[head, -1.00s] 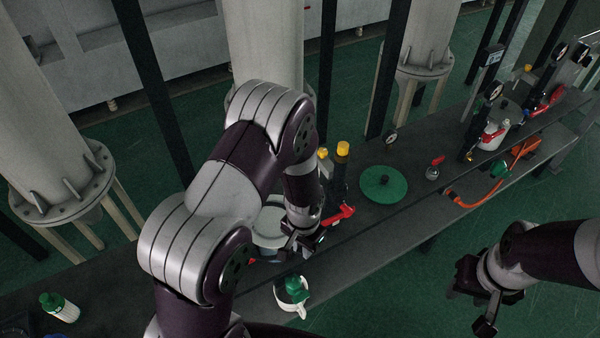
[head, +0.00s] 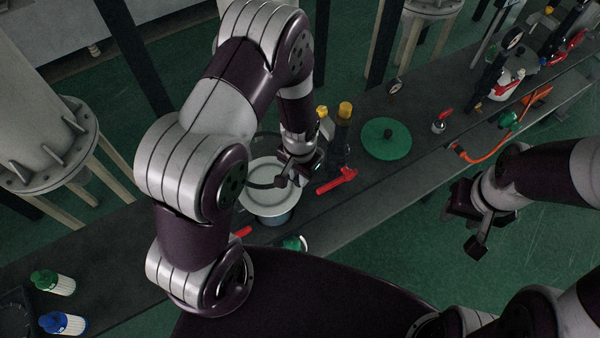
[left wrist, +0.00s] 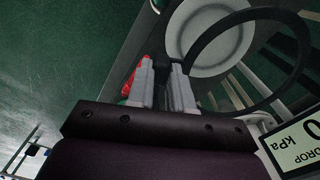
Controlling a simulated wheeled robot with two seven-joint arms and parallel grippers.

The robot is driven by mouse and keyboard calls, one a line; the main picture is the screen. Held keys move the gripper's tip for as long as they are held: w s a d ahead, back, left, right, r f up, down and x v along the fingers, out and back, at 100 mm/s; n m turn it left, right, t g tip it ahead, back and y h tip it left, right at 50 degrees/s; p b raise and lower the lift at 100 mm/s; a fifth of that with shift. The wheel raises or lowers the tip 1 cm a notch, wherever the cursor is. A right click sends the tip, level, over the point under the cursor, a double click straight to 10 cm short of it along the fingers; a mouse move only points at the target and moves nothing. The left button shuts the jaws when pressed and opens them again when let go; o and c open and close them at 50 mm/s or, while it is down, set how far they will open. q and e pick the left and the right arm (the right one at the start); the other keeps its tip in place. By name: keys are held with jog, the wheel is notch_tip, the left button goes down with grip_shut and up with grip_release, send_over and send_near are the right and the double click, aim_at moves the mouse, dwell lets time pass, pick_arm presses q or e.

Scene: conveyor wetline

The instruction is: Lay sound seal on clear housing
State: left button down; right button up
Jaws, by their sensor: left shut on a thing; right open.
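My left gripper (head: 296,178) is shut on a black ring seal (left wrist: 194,48). The left wrist view shows the ring's edge between the two fingertips and its loop reaching out to the right. The round housing (head: 268,212), with a white top face, stands on the bench beside and below the left gripper; its white disc also shows in the left wrist view (left wrist: 212,40). The seal overlaps the housing in that view; whether they touch, I cannot tell. My right gripper (head: 468,218) is open and empty, off the bench's front side.
A red-handled tool (head: 337,181) and yellow-capped posts (head: 345,109) stand close right of the housing. A green disc (head: 386,140) lies further right. A pressure display (left wrist: 297,146) shows in the wrist view.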

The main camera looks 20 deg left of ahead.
pick_arm(q)
jog(key=f, duration=0.1)
jog(key=f+b, duration=0.2)
jog(key=shift+w+a+f, duration=0.1)
jog(key=shift+w+f, duration=0.15)
jog(key=shift+w, duration=0.05)
notch_tip(320, 180, down, 10)
jog(key=b, duration=0.7)
jog(key=shift+s+d+r, duration=0.15)
jog(key=shift+s+d, duration=0.1)
jog(key=shift+s, duration=0.15)
